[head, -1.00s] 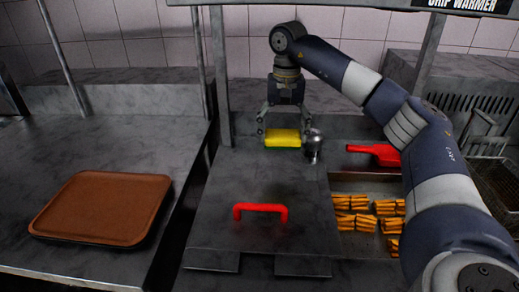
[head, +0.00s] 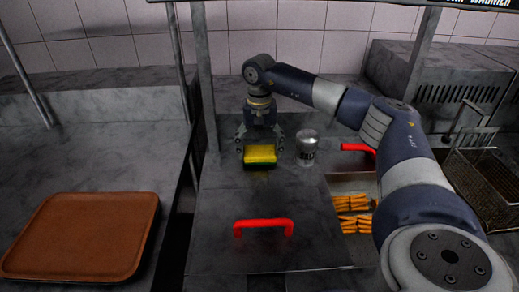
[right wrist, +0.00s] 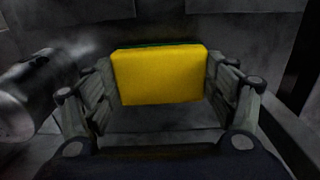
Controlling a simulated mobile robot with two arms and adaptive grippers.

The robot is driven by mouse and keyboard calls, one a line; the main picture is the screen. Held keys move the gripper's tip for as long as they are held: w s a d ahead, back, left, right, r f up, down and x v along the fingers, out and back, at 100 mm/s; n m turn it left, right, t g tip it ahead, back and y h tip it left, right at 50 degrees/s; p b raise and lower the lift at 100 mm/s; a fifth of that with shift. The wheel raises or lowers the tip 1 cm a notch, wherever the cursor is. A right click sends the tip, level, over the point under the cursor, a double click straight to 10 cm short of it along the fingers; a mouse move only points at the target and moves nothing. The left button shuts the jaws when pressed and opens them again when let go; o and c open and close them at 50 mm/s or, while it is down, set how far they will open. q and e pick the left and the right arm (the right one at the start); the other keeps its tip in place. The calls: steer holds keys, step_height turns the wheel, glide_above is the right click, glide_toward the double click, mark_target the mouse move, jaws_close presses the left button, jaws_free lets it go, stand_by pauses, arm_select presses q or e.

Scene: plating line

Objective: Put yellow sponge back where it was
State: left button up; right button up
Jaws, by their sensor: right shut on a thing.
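The yellow sponge (head: 260,154) with a dark green layer is at the back of the grey metal counter, behind the lid with the red handle. It also shows in the right wrist view (right wrist: 160,77), where it sits between the two fingers. My right gripper (head: 260,146) points down and is shut on the sponge. Whether the sponge touches the surface under it I cannot tell. My left gripper is not in view.
A silver shaker (head: 307,148) stands just right of the sponge. The red lid handle (head: 263,227) is in front. Fries (head: 350,203) lie in a bin at right, near a fryer basket (head: 482,180). A brown tray (head: 82,236) lies at left.

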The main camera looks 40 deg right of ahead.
mark_target(260, 151)
steer(key=shift+d+f, duration=0.1)
steer(key=shift+f, duration=0.3)
steer(key=o, duration=1.1)
steer(key=shift+r, duration=0.25)
arm_select(q)
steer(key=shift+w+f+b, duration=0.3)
steer(key=shift+b, duration=0.1)
arm_select(e)
step_height(260, 151, up, 12)
steer(key=shift+f, duration=0.15)
